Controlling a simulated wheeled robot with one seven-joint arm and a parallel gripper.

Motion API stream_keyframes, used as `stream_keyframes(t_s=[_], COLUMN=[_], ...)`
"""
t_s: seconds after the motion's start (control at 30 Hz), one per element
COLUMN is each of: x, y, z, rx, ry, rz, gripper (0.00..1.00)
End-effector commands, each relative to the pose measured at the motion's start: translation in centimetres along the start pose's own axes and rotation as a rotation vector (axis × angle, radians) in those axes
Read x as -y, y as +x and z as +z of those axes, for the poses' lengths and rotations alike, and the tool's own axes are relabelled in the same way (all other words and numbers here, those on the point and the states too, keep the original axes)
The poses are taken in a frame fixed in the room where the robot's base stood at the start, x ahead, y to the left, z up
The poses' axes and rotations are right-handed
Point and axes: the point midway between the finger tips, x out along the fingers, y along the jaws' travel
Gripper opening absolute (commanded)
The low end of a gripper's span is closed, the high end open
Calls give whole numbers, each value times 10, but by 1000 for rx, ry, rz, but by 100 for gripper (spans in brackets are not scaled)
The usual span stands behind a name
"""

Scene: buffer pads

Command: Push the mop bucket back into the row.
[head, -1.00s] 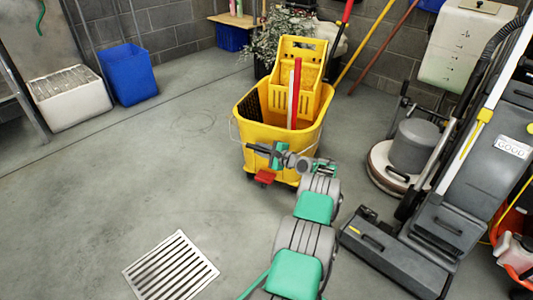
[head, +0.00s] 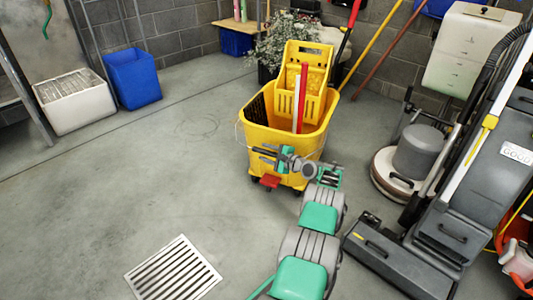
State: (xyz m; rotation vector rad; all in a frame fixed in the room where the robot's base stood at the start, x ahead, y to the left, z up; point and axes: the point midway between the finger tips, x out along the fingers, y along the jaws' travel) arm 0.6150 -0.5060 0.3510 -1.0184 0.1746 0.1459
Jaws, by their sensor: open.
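The yellow mop bucket (head: 310,142) stands on the grey floor in the middle of the head view. It has a yellow wringer (head: 305,75) on top, a white and red handle rising from it, a red pedal (head: 270,181) low at the front and dark casters. My gripper (head: 259,154) is at the bucket's near side, in front of its left part, with its fingers pointing left. The fingers look apart with nothing between them. I cannot tell whether the gripper or wrist touches the bucket wall.
A floor scrubber (head: 440,215) and a round floor polisher (head: 400,165) stand close on the right. A potted plant (head: 285,40) is behind the bucket. A blue bin (head: 132,77) and a white crate (head: 72,102) stand at left. Open floor with a drain grate (head: 173,268) lies left and front.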

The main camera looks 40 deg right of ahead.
Motion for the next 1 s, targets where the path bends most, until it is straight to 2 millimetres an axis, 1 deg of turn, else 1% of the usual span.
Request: stream_keyframes(t_s=[0.13,0.23,0.33,0.5,0.6,0.7,0.9,0.97,1.0], x=[0,4,7,4,2,0,0,2,4], y=[-1,-11,-31,-65,-75,-79,-78,-76,-71], z=[0,1,2,1,1,0,0,3,8], rx=[0,-1,-3,-3,-1,0,0,1,3], ry=[0,2,3,3,1,1,0,-9,-25], rz=[0,0,-1,-1,0,0,0,7,20], gripper=[43,43,43,43,43,43,43,43,43])
